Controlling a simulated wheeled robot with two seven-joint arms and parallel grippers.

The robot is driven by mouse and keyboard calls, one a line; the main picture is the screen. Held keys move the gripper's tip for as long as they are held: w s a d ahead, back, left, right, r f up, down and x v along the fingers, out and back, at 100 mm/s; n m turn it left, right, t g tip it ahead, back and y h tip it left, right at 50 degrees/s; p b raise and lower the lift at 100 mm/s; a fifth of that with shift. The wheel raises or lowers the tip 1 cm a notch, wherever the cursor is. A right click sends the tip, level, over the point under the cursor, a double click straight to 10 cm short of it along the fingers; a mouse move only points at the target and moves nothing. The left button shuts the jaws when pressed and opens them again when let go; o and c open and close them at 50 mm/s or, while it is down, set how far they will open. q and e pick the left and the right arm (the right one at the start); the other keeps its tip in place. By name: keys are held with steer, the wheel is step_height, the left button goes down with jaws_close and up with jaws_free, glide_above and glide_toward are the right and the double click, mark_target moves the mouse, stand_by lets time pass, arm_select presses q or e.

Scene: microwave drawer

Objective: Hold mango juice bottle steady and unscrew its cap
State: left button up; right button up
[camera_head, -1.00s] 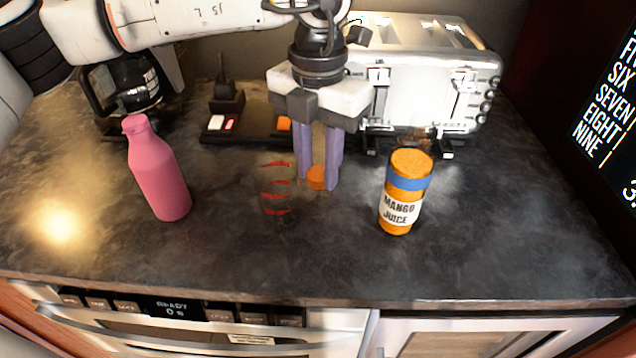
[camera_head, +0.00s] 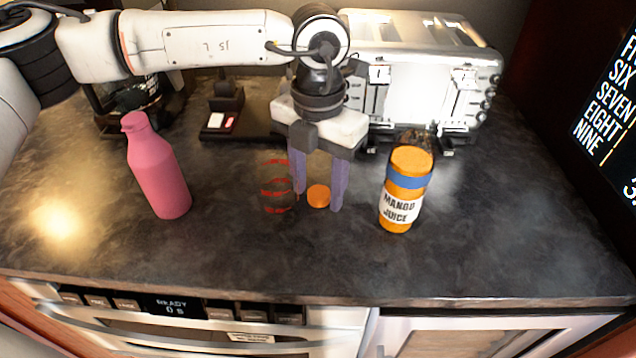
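The mango juice bottle (camera_head: 402,198) stands upright on the counter right of centre. It is orange with a blue band and a white label. A small round orange cap (camera_head: 318,196) shows apart from the bottle, low between the fingers of my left gripper (camera_head: 320,198). The gripper points down, left of the bottle, with its purple fingers spread and gaps beside the cap. Whether the cap rests on the counter is hard to tell. My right gripper is not in view.
A pink bottle (camera_head: 158,170) stands at the left. A clear glass with red stripes (camera_head: 277,196) stands close left of my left gripper. A silver toaster (camera_head: 425,85) is behind, and a coffee maker (camera_head: 105,100) at the back left. The front right counter (camera_head: 500,240) is clear.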

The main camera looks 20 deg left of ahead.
mark_target(318, 194)
arm_select(q)
steer(key=shift+r, duration=0.1)
steer(key=shift+r+p, duration=0.3)
steer(key=shift+p, duration=0.05)
step_height(318, 194, up, 12)
steer(key=shift+f+b, duration=0.2)
steer(key=shift+b, duration=0.2)
stand_by(0.9)
